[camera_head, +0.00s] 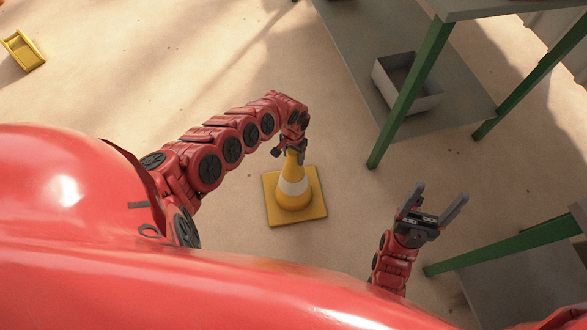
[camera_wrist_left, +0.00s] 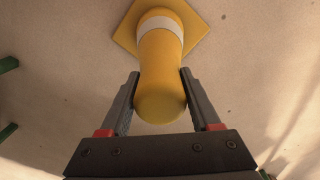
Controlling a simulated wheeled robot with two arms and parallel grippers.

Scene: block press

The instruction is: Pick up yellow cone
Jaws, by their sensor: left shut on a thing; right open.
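The yellow cone (camera_head: 293,190) with a white band and a square yellow base is upright in the head view. I cannot tell whether its base touches the floor. My left gripper (camera_head: 291,152) is shut on the cone's top from above. In the left wrist view the cone (camera_wrist_left: 160,75) lies between the two fingers of the left gripper (camera_wrist_left: 160,98), its base beyond. My right gripper (camera_head: 433,205) is open and empty, to the right of the cone in the head view.
A table with green legs (camera_head: 411,90) stands at the upper right, with a grey open box (camera_head: 412,98) on its lower shelf. Another green-legged table (camera_head: 505,246) is at the lower right. A yellow object (camera_head: 23,50) lies at the upper left. Bare floor surrounds the cone.

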